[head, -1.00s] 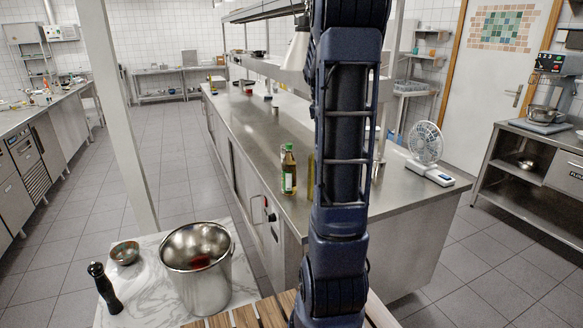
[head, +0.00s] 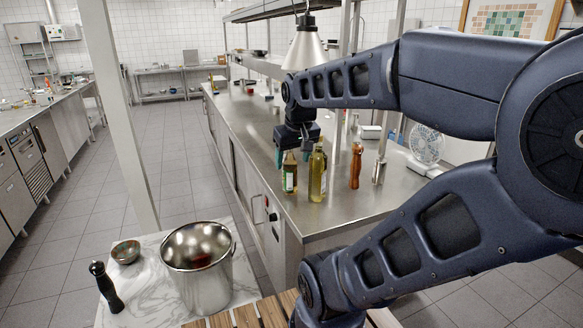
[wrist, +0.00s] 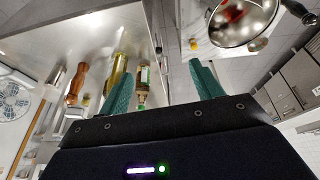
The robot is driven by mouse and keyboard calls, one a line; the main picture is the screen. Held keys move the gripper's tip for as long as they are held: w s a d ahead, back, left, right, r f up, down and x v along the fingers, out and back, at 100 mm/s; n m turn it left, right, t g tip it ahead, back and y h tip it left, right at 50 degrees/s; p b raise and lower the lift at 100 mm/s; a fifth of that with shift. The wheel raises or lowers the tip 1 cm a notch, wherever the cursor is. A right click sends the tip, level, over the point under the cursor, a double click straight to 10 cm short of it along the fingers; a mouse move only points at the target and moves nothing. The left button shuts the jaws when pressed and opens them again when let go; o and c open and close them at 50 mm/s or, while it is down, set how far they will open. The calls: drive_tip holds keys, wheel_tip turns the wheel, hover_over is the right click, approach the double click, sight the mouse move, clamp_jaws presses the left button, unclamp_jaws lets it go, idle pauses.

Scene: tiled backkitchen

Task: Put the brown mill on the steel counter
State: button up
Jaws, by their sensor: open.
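The brown mill (head: 356,165) stands upright on the steel counter (head: 250,125), right of the tall yellow oil bottle. In the wrist view the brown mill (wrist: 76,84) is at the left, outside my fingers. My gripper (head: 293,158) points down over the near part of the counter, left of the mill, around the top of a small labelled bottle. In the wrist view my gripper (wrist: 160,68) has its two green fingers well apart. The small bottle shows between them, and I cannot tell whether they touch it.
The oil bottle (head: 317,174) stands between my gripper and the mill. The small labelled bottle (head: 289,178) is close to my gripper. A metal shaker (head: 379,171) and a white fan (head: 426,146) are to the right. A black mill (head: 105,287) and a steel pot (head: 198,275) stand on the marble table.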

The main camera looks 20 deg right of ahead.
drive_tip(key=s+a, duration=0.1)
drive_tip(key=s+f, duration=0.1)
drive_tip(key=s, duration=0.1)
drive_tip(key=shift+a+f+m, duration=0.2)
drive_tip(key=shift+a+m, duration=0.2)
